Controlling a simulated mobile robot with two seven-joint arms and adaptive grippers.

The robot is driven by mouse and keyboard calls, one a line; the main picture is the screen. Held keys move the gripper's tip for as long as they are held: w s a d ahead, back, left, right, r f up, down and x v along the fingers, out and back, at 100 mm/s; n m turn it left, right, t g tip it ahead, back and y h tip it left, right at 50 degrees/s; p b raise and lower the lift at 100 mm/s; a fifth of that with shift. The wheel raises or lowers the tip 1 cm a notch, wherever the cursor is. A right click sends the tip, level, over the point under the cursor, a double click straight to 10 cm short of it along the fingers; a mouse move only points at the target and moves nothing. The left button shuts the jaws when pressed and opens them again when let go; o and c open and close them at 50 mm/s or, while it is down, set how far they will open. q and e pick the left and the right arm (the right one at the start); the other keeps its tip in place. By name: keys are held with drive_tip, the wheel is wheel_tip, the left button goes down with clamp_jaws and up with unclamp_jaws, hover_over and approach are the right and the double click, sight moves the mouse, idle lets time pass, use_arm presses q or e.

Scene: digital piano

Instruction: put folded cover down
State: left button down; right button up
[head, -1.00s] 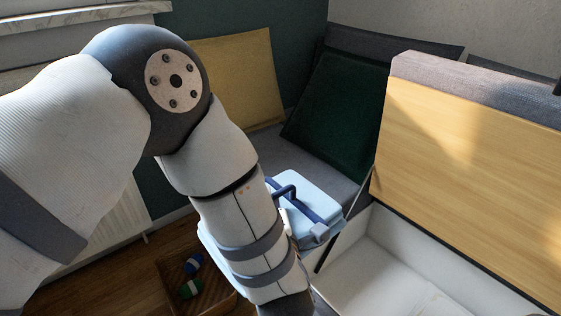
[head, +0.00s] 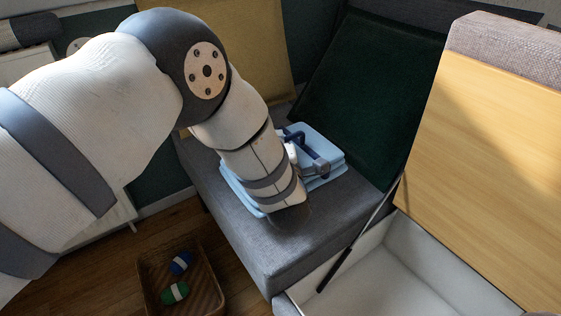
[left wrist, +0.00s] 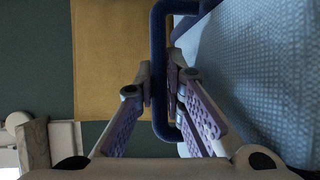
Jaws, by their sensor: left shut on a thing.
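The folded cover (head: 332,146) is a light blue, flat bundle with a dark blue strap or handle on it. It is over the grey bench seat; I cannot tell whether it fully rests there. My left forearm and wrist hide its middle. My left gripper (head: 298,160) is at the handle. In the left wrist view my left gripper (left wrist: 160,88) is shut on the dark blue handle (left wrist: 159,125), with the light blue quilted cloth (left wrist: 255,75) close on the right. My right gripper is not in view.
The grey bench seat (head: 262,245) has bare room in front of the cover. A green cushion (head: 362,85) and a yellow cushion (head: 258,45) lean behind. An open white storage box (head: 400,262) with a raised wooden lid (head: 490,140) is right. A basket (head: 217,285) with yarn stands on the floor.

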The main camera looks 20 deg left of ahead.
use_arm(q)
drive_tip(key=shift+w+a+f+b, duration=0.2)
drive_tip(key=shift+w+f, duration=0.25)
drive_tip(key=shift+f, duration=0.05)
drive_tip(key=shift+w+a+f+b, duration=0.15)
drive_tip(key=shift+w+f, duration=0.25)
drive_tip(key=shift+f, duration=0.1)
drive_tip(key=f+b, duration=0.1)
drive_tip(key=f, duration=0.1)
drive_tip(key=w+f, duration=0.1)
drive_tip(key=f, duration=0.1)
drive_tip(key=shift+a+b, duration=0.1)
drive_tip(key=shift+b, duration=0.25)
drive_tip(key=shift+s+r, duration=0.1)
drive_tip(key=shift+r, duration=0.1)
drive_tip(key=shift+f, duration=0.15)
drive_tip(key=c, duration=1.7)
unclamp_jaws()
drive_tip(key=p+v, duration=0.4)
drive_tip(key=v, duration=0.8)
